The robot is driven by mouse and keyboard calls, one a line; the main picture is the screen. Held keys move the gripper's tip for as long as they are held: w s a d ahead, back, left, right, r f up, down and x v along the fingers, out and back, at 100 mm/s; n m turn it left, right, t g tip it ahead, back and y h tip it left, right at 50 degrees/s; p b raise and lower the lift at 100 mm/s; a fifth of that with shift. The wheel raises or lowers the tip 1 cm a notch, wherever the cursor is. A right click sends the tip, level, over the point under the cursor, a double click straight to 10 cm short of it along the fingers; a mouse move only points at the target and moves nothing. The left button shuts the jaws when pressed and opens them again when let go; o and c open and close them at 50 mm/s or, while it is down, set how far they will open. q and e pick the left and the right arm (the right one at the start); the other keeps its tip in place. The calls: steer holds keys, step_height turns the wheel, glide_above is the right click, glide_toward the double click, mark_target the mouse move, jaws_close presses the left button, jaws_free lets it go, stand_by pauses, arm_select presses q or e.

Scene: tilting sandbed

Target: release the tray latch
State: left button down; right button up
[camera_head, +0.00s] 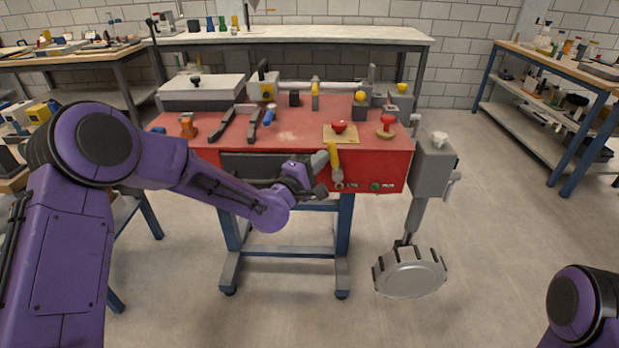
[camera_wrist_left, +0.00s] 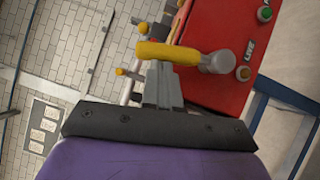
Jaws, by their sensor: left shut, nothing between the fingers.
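A yellow-handled lever (camera_head: 334,157) with a grey pivot sits on the red front of the sandbed machine (camera_head: 395,172); it is the likely tray latch. The handle points up from the pivot. My left gripper (camera_head: 320,161) is shut and empty, right beside the handle on its left. In the left wrist view the yellow handle (camera_wrist_left: 168,52) lies across the ends of the shut fingers (camera_wrist_left: 160,78). I cannot tell whether they touch it. My right gripper is out of view.
A green button (camera_head: 375,187) is right of the lever. A red mushroom knob (camera_head: 339,127) sits on a yellow plate on top. A grey arm with a round toothed head (camera_head: 410,274) hangs at the right side. Open floor lies in front.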

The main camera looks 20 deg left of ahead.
arm_select(q)
steer(key=shift+w+d+r+m+g+p, duration=0.1)
steer(key=shift+d+r+m+g+p, duration=0.25)
steer(key=shift+m+p, duration=0.4)
steer(key=shift+w+d+r+m+g+p, duration=0.15)
steer(key=shift+d+m+g+p, duration=0.25)
steer(key=shift+p, duration=0.6)
steer(key=shift+d, duration=0.1)
steer(key=w+a+v, duration=0.1)
steer(key=a+v, duration=0.1)
steer(key=v, duration=1.1)
steer(key=shift+a, duration=0.3)
steer(key=shift+f, duration=0.1)
steer(key=shift+s, duration=0.1)
